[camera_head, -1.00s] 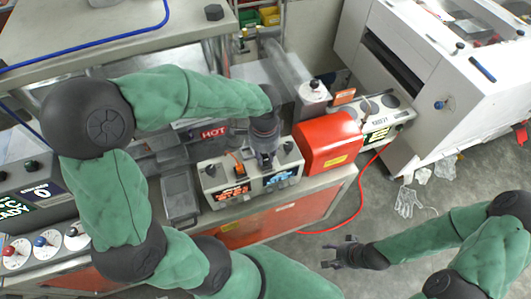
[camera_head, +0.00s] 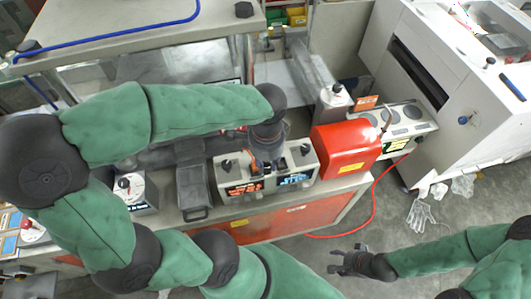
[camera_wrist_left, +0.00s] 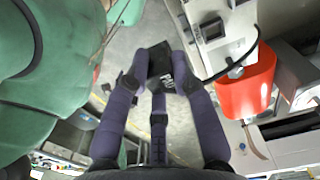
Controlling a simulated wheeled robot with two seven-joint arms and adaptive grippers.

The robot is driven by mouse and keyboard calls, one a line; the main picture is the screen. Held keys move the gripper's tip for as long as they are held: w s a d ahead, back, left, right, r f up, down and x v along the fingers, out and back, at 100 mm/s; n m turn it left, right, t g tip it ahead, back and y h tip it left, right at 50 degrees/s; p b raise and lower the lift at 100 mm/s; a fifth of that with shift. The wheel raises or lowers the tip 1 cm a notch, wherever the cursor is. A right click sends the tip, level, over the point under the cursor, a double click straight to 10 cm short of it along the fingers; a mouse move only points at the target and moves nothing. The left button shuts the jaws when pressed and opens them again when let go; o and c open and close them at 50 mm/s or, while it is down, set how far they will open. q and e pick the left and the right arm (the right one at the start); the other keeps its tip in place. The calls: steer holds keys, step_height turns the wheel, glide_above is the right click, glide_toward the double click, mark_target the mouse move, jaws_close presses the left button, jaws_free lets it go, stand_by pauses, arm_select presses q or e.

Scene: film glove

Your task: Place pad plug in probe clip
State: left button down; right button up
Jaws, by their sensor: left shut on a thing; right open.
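My left gripper (camera_head: 264,162) is over the grey tester box (camera_head: 242,199) with orange and blue displays. In the left wrist view, the left gripper (camera_wrist_left: 158,80) is shut on a black block with white lettering, which I take as the pad plug (camera_wrist_left: 160,58). A black cable (camera_wrist_left: 238,66) curves at the right of the fingers. In the head view the plug is mostly hidden by the gripper. I cannot make out the probe clip for certain in either view. My right gripper (camera_head: 345,262) is open and empty over the floor.
A red rounded cover (camera_head: 345,148) stands right of the tester. A grey tray (camera_head: 194,192) lies to its left, near a dial box (camera_head: 130,190). A white machine (camera_head: 455,95) stands at the right. A red cable (camera_head: 374,200) hangs to the floor.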

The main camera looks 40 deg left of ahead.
arm_select(q)
steer(key=w+a+f, duration=0.2)
steer(key=w, duration=0.1)
steer(key=w+a+f, duration=0.6)
steer(key=shift+w+f, duration=0.1)
steer(key=shift+w, duration=0.3)
steer(key=shift+w+a+f, duration=0.25)
steer(key=shift+w+f, duration=0.05)
steer(key=shift+f, duration=0.15)
steer(key=shift+w+a+f, duration=0.25)
steer(key=shift+f, duration=0.2)
steer(key=shift+f+b, duration=0.35)
steer(key=shift+f, duration=1.1)
steer(key=shift+f, duration=0.15)
steer(key=c, duration=1)
jaws_free()
steer(key=shift+c, duration=0.2)
